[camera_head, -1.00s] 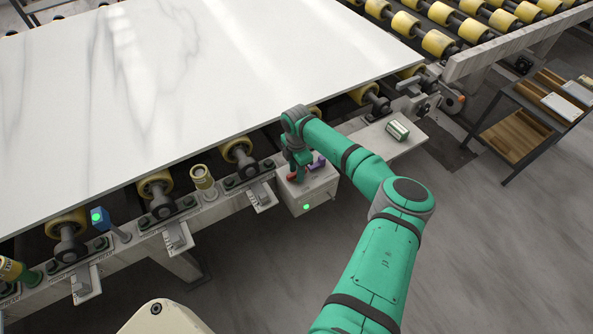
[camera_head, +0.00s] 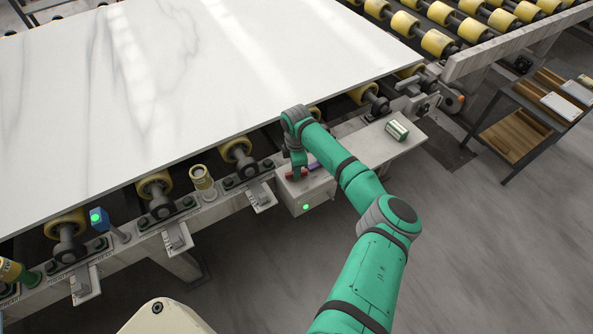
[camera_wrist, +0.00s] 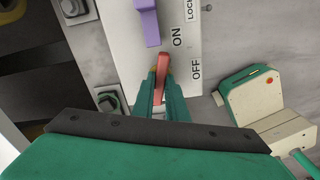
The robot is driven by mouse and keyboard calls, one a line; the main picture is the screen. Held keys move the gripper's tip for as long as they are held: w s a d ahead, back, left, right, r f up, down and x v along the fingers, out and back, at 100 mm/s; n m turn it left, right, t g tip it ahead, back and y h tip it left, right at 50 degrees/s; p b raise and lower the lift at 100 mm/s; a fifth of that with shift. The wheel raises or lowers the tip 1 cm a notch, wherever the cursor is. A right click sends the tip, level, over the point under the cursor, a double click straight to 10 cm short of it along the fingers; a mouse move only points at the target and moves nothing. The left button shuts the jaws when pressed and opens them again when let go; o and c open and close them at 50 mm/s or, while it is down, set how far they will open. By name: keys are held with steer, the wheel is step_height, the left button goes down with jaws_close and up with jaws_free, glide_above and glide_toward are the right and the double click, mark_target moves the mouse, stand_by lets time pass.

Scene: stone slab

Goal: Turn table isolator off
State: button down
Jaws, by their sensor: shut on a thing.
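The isolator is a pale box (camera_head: 322,192) on the front rail of the slab table, with a lit green lamp (camera_head: 306,207) on its front. Its red lever (camera_wrist: 161,70) is between my fingers in the wrist view, beside the ON and OFF labels (camera_wrist: 187,55). I cannot tell for certain which label it is set to. In the head view the red lever (camera_head: 297,174) shows at the tip of my gripper (camera_head: 299,171). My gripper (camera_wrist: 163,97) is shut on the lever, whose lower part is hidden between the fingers.
A purple part (camera_wrist: 146,22) sits on the box beyond the lever. A large white slab (camera_head: 170,80) lies on yellow rollers behind the box. A small green-and-white item (camera_head: 397,130) lies on a shelf to the right. The floor at front right is clear.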

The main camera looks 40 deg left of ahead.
steer(key=m, duration=0.4)
steer(key=shift+w+d+m, duration=0.1)
steer(key=shift+d+m, duration=0.1)
steer(key=shift+m, duration=0.2)
steer(key=m, duration=0.4)
steer(key=shift+a+m, duration=0.1)
steer(key=shift+m, duration=0.2)
steer(key=m, duration=0.4)
steer(key=shift+m, duration=0.7)
steer(key=c, duration=1.8)
jaws_free()
steer(key=shift+o, duration=0.2)
step_height(320, 180, up, 11)
